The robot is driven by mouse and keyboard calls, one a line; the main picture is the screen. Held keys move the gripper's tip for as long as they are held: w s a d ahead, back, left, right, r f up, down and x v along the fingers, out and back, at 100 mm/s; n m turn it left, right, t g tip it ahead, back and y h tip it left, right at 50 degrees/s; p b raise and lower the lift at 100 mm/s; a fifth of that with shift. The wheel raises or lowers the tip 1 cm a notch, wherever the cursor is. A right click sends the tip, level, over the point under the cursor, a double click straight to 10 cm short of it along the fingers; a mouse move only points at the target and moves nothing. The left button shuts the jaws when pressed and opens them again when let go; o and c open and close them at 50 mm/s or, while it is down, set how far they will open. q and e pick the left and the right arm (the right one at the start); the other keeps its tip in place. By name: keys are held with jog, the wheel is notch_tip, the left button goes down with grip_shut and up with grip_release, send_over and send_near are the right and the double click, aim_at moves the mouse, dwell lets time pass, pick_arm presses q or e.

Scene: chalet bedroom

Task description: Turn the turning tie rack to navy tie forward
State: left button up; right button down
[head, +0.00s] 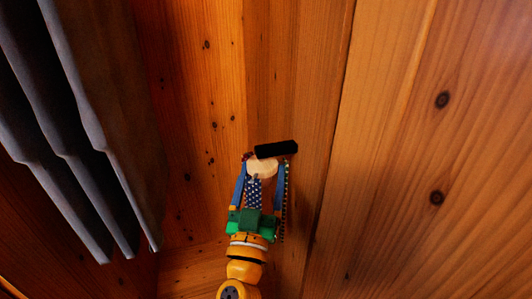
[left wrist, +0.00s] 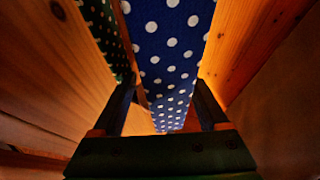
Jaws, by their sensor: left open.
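The turning tie rack is high on the wood wall, with a black bar (head: 275,149) above a pale round disc (head: 262,167). A navy tie with white dots (head: 254,192) hangs from it, and a dark tie with small pale dots (head: 287,200) hangs to its right. My left gripper (head: 261,172) reaches up from below, its blue fingers open on either side of the navy tie. In the left wrist view, the navy tie (left wrist: 170,45) runs between the spread fingers, and a dark green dotted tie (left wrist: 103,35) lies left of them. Contact is unclear. My right gripper is out of view.
Grey curtains (head: 75,120) hang at the left, apart from the gripper. Wooden plank walls (head: 420,150) enclose the rack. The space right of the rack, along the planks, looks free.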

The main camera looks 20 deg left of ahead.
aim_at(263, 163)
pick_arm(q)
jog(key=x, duration=0.3)
jog(key=shift+p, duration=0.3)
jog(key=shift+w+a, duration=0.1)
jog(key=shift+w, duration=0.15)
jog(key=shift+f, duration=0.1)
grip_shut()
jog(key=shift+a+f+n+y+b, duration=0.1)
jog(key=shift+f+n+y+b, duration=0.1)
jog(key=shift+n+y+b, duration=0.65)
jog(key=shift+y+b, duration=0.45)
jog(key=shift+b, duration=0.05)
jog(key=shift+a+r+g, duration=0.1)
jog(key=shift+r+g, duration=0.15)
jog(key=shift+g, duration=0.05)
grip_release()
jog(key=shift+s, duration=0.1)
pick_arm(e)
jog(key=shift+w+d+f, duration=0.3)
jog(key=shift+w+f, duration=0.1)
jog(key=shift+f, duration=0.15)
